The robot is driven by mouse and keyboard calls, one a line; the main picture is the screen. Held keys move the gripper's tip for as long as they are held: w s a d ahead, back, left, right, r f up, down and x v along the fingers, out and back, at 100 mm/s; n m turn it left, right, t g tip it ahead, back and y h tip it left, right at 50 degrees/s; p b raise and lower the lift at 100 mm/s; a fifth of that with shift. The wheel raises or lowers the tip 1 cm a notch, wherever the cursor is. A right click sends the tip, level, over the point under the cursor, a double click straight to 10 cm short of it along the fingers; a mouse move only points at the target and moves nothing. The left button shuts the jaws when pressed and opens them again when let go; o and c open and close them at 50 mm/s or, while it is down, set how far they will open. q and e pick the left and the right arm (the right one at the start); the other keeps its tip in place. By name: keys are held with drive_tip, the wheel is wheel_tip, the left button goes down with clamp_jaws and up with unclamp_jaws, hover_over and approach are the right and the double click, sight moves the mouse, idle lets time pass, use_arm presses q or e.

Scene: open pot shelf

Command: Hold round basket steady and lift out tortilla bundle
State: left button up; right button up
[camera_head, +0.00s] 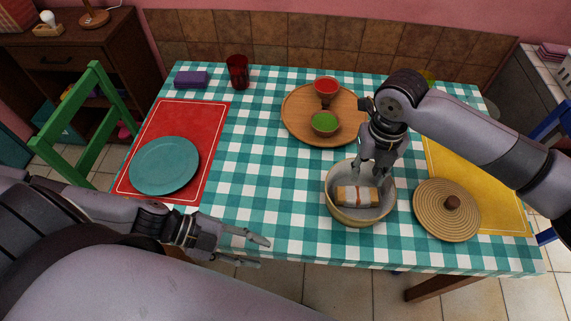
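The round basket (341,214) stands upright at the front right of the checkered table, with its top open. The tortilla bundle (357,196) lies inside it, a tan roll with a pale reddish band around its middle. My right gripper (369,176) points down into the basket from behind, its fingers spread and its tips close to the bundle's far side. I see nothing between its fingers. My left gripper (262,252) is at the table's front edge, left of the basket and apart from it. Its two fingers are parted and empty.
A round woven lid (436,222) lies right of the basket on a yellow mat (495,215). A wooden tray (298,123) with red and green bowls is behind. A teal plate (163,166) sits on a red mat at left. The cloth between plate and basket is clear.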

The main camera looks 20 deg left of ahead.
sight(338, 164)
use_arm(q)
drive_tip(key=w+r+n+t, duration=0.1)
drive_tip(key=w, duration=0.2)
drive_tip(key=w+r+n+t, duration=0.1)
drive_tip(key=w+n, duration=0.1)
drive_tip(key=w, duration=0.1)
drive_tip(key=w+r+n+t, duration=0.1)
drive_tip(key=w+n, duration=0.1)
drive_tip(key=w, duration=0.1)
drive_tip(key=shift+w+d+r, duration=0.25)
drive_tip(key=shift+w+r, duration=0.05)
drive_tip(key=shift+r, duration=0.1)
drive_tip(key=w+r+n+t+y, duration=0.2)
drive_tip(key=w+r+n+t, duration=0.1)
drive_tip(key=w+r+n, duration=0.4)
drive_tip(key=shift+m, duration=0.4)
drive_tip(key=x, duration=0.6)
drive_tip(key=f+x, duration=0.1)
drive_tip(key=x, duration=0.5)
drive_tip(key=a+x, duration=0.1)
drive_tip(key=x, duration=0.5)
drive_tip(key=shift+w+d+f, duration=0.15)
drive_tip(key=shift+w+f, duration=0.15)
drive_tip(key=shift+f, duration=0.2)
drive_tip(key=shift+c, duration=0.3)
clamp_jaws()
